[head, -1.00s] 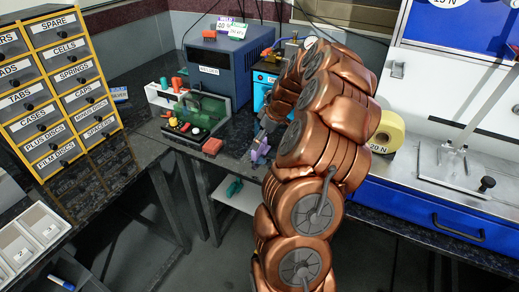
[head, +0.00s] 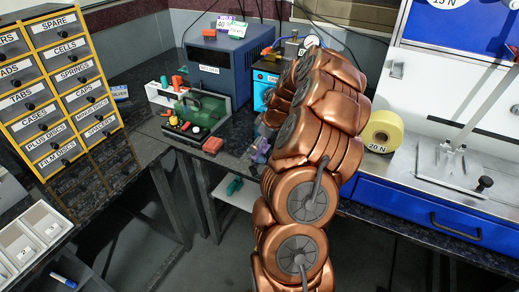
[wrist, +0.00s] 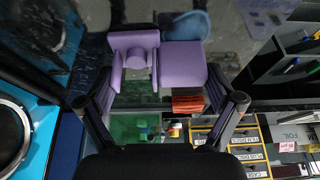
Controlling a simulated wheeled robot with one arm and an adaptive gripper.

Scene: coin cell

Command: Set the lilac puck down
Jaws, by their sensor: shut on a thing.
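The lilac puck (wrist: 183,66) is in my gripper (wrist: 160,72), whose dark fingers come in from both sides in the wrist view. Its lilac surface shows as a square block beside a notched, rounded piece; I cannot tell how the two join. In the head view a small part of the lilac puck (head: 262,151) shows left of my copper arm, near the front edge of the dark bench (head: 236,160). My arm hides most of the gripper there. I cannot tell whether the puck touches the bench.
A blue instrument box (head: 222,65) is behind. A turquoise device (head: 262,88) is close behind my arm.

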